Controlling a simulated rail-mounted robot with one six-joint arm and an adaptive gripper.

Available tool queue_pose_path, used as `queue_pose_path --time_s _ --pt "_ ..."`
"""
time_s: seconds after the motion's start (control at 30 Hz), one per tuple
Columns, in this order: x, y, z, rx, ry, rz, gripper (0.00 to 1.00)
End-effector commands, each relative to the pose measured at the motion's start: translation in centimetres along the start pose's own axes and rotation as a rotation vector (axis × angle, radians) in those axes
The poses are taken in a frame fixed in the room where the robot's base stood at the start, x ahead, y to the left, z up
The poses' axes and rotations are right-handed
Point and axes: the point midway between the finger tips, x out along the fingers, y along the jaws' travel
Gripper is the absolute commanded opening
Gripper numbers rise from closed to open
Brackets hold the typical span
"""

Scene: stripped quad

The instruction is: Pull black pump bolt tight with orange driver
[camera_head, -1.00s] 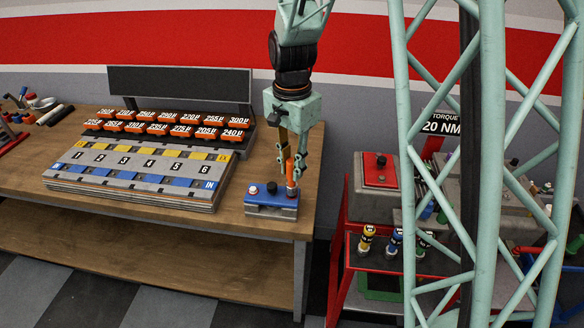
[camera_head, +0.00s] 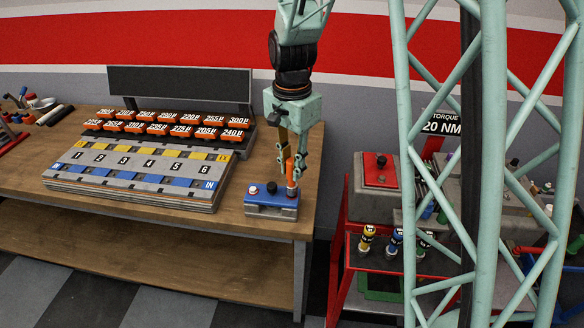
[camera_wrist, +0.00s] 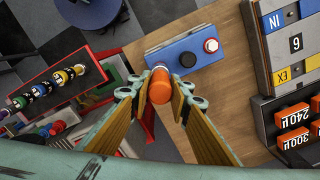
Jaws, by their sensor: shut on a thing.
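The orange driver (camera_head: 290,172) stands upright between the fingers of my gripper (camera_head: 293,158), which is shut on it. In the wrist view, my gripper (camera_wrist: 158,90) has the rounded orange end of the driver (camera_wrist: 159,86) between its fingertips. The driver's lower end is at the right end of a small blue-and-grey block (camera_head: 259,210); I cannot tell whether it sits in it. I cannot make out a black pump bolt for certain.
The block is near the right edge of the wooden bench (camera_head: 228,222). A numbered slotted board (camera_head: 75,172) and a rack of orange tags (camera_head: 172,130) stand left.

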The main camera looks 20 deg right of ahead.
Motion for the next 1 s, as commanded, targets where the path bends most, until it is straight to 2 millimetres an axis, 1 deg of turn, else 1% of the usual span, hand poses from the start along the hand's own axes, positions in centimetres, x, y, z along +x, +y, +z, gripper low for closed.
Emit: queue_pose_path --time_s 0.37,1.0 --pt "0.1 0.0 0.0 0.0 0.0 0.0 0.05" --pt "1.4 0.0 0.0 0.0 0.0 0.0 0.05"
